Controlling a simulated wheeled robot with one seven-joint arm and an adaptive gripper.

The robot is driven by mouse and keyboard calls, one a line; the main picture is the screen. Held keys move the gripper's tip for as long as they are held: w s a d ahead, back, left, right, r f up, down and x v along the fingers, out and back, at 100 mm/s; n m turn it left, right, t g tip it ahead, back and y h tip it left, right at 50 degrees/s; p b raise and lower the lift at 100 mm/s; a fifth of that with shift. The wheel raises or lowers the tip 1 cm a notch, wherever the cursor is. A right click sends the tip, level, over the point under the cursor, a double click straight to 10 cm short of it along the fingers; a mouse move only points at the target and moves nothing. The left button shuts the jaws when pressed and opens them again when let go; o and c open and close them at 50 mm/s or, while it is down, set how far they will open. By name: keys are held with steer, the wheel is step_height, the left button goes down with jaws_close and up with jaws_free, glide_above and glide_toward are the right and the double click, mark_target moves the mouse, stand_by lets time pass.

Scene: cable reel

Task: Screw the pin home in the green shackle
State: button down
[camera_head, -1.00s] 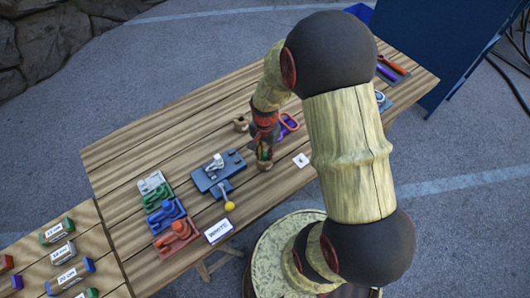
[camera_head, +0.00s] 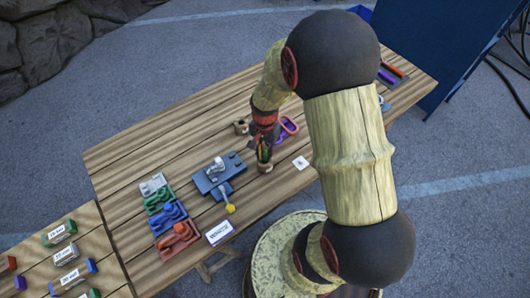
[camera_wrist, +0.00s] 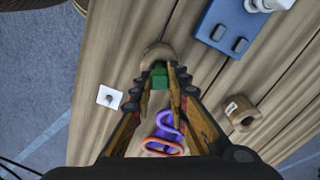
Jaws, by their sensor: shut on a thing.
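My gripper (camera_wrist: 160,84) is shut on a small green piece (camera_wrist: 158,73), seen between the fingertips in the wrist view. The piece is at the near side of a small round wooden holder (camera_wrist: 157,52); I cannot tell whether it is inside it or just above. In the head view my gripper (camera_head: 264,153) points down over that holder (camera_head: 265,168). A green tray (camera_head: 157,200) lies on the table at the left, between a white and a blue one. It seems to hold a shackle, too small to make out whether a pin is in it.
A blue-grey fixture (camera_head: 217,175) with a silver shackle and a yellow-knobbed handle (camera_head: 230,208) stands left of my gripper. A second wooden holder (camera_head: 240,127), a purple loop (camera_head: 290,126) and a white card (camera_head: 300,163) are close by. A "WHITE" sign (camera_head: 219,232) stands at the front edge.

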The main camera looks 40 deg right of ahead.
mark_target(265, 154)
steer(key=shift+r+p, duration=1.25)
steer(key=shift+r, duration=0.65)
steer(key=shift+s+f, duration=0.1)
